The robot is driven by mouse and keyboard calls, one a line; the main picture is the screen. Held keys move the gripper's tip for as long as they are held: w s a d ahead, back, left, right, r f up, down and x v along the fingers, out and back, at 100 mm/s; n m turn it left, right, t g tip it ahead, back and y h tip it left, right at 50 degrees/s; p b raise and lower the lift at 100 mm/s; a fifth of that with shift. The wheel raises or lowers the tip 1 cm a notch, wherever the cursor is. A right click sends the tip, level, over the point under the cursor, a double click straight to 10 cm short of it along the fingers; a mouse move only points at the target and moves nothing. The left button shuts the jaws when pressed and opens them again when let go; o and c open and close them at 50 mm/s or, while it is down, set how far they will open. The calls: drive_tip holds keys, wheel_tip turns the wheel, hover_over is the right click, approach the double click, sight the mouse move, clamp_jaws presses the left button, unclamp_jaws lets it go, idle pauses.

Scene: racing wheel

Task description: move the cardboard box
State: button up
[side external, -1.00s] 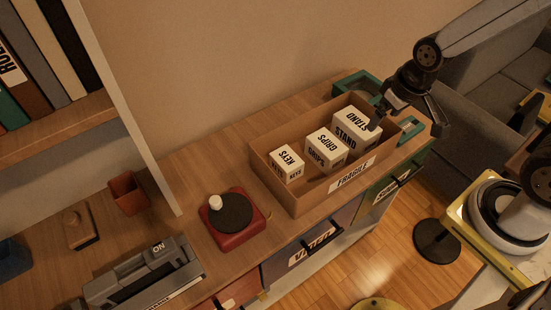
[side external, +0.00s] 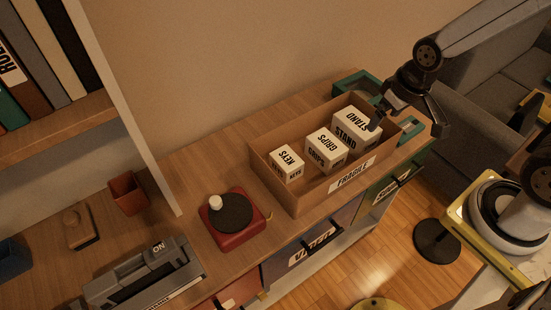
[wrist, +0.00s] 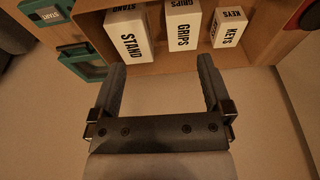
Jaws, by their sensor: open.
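The cardboard box (side external: 283,196) is an open brown box with a FRAGILE label, standing on the wooden cabinet top. It holds three white blocks: KEYS (side external: 287,164), GRIPS (side external: 327,150) and STAND (side external: 352,130). The box also shows in the wrist view (wrist: 258,38), with its contents. My gripper (side external: 408,124) is open and empty at the right end of the box, close to the STAND block. In the wrist view my gripper (wrist: 164,70) has its two fingers spread near the box's edge. I cannot tell whether they touch the box.
Teal objects (side external: 410,131) sit by the box's right end. A red turntable (side external: 234,219) stands left of the box. The wall (side external: 220,65) rises close behind.

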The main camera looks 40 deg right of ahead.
drive_tip(key=c, duration=0.7)
drive_tip(key=shift+w+n, duration=0.3)
drive_tip(key=shift+n, duration=0.2)
clamp_jaws()
drive_tip(key=w+a+f+n, duration=0.1)
drive_tip(key=w+n, duration=0.3)
drive_tip(key=n, duration=0.6)
drive_tip(key=w+a+f+n, duration=0.1)
drive_tip(key=w+f+n, duration=0.2)
drive_tip(key=n, duration=0.7)
drive_tip(key=w+a+f+n, duration=0.1)
drive_tip(key=w+f+n, duration=0.1)
drive_tip(key=w+n, duration=0.4)
drive_tip(key=shift+w+a+f+n, duration=0.15)
drive_tip(key=shift+a+f+n, duration=0.05)
drive_tip(key=shift+n, duration=0.8)
drive_tip(key=shift+w+a+f+n, duration=0.15)
drive_tip(key=shift+f+n, duration=0.05)
drive_tip(key=shift+n, duration=0.8)
drive_tip(key=n, duration=0.1)
drive_tip(key=w+f+n, duration=0.1)
drive_tip(key=n, duration=0.1)
drive_tip(key=w+n, duration=0.1)
drive_tip(key=n, duration=0.1)
drive_tip(key=shift+a+f, duration=0.35)
